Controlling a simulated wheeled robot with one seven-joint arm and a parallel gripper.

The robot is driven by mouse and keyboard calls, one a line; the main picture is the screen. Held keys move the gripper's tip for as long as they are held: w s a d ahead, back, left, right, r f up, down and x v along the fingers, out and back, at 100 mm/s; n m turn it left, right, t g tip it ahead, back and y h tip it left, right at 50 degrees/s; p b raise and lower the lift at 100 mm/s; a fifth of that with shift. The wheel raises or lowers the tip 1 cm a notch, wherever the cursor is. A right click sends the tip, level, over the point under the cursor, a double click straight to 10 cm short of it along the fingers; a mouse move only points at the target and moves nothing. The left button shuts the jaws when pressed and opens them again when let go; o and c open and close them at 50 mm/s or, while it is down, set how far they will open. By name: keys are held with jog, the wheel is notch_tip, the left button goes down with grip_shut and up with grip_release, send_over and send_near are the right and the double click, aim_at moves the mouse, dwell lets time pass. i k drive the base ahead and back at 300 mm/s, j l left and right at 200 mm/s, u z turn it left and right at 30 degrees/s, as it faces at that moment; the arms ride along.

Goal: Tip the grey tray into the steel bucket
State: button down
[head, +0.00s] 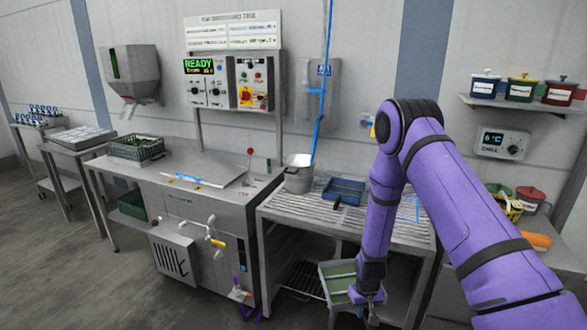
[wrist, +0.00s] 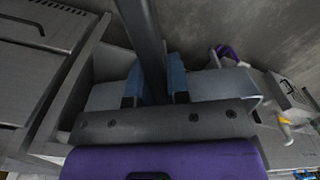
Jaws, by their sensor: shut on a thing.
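The grey tray (head: 336,270) hangs low in front of the slatted table, below its top, in the head view. Greenish patches show inside it. My gripper (head: 366,296) is at the tray's right side, pointing down, and is shut on it. In the wrist view my gripper's blue fingers (wrist: 155,85) close on a thin dark grey edge (wrist: 142,35). The steel bucket (head: 298,178) stands upright on the left part of the slatted table, above and left of the tray. Its inside is mostly hidden.
The slatted table (head: 400,228) also bears a blue tray (head: 346,188) right of the bucket. A blue hose (head: 322,85) hangs down beside the bucket. A steel washing unit (head: 215,205) with a protruding tap (head: 215,235) stands left. The floor at the left front is clear.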

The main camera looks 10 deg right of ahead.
aim_at(299, 174)
jog(key=i+j, duration=0.15)
jog(key=j, duration=0.25)
jog(key=i+j+z, duration=0.1)
jog(key=j, duration=0.35)
jog(key=i+j+z, duration=0.1)
jog(key=j, duration=0.3)
jog(key=i+j, duration=0.15)
jog(key=j, duration=0.3)
jog(key=i+j+z, duration=0.1)
jog(key=j, duration=0.35)
